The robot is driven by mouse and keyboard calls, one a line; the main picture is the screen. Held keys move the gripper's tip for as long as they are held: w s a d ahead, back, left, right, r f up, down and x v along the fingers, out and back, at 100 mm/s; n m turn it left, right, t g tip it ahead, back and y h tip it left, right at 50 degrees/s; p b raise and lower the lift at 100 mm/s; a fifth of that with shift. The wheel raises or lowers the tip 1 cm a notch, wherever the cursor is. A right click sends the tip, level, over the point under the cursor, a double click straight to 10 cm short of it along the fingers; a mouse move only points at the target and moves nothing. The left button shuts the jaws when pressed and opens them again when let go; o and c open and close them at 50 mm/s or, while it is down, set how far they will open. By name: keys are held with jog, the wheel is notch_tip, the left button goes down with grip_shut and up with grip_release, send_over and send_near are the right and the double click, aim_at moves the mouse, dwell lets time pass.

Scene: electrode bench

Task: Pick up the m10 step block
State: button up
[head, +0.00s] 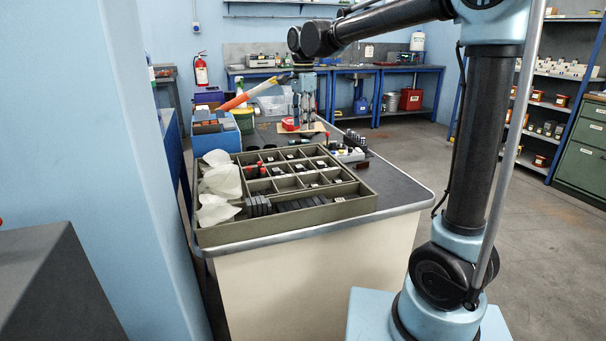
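I cannot tell which piece is the m10 step block. Dark grey blocks (256,206) stand in a row in the near left compartment of a grey-green divided tray (290,232) at the bench's near end. More dark flat pieces (312,201) lie in the compartment beside them, and small dark pieces sit in the others; no labels are readable. My gripper (305,122) points down above the bench, beyond the tray and apart from it. Its fingers are small in view, and I cannot tell whether they are apart or hold anything.
White crumpled cloths or bags (220,182) fill the tray's left side. A blue bin (217,141) with blocks stands at the back left, near an orange tube (249,93). Small bottles and dark parts (349,150) stand behind the tray. Bare bench top (397,184) shows at right.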

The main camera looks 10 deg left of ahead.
send_near(301, 167)
jog(key=f, duration=0.1)
jog(key=w+f, duration=0.1)
jog(key=f, duration=0.3)
jog(key=shift+w+d+f, duration=0.15)
jog(key=shift+w+f, duration=0.1)
jog(key=shift+w, duration=0.05)
jog(key=shift+a+f, duration=0.15)
jog(key=shift+f, duration=1.15)
jog(key=shift+a+f, duration=0.1)
jog(key=shift+f, duration=1.15)
jog(key=shift+s, duration=0.1)
grip_shut()
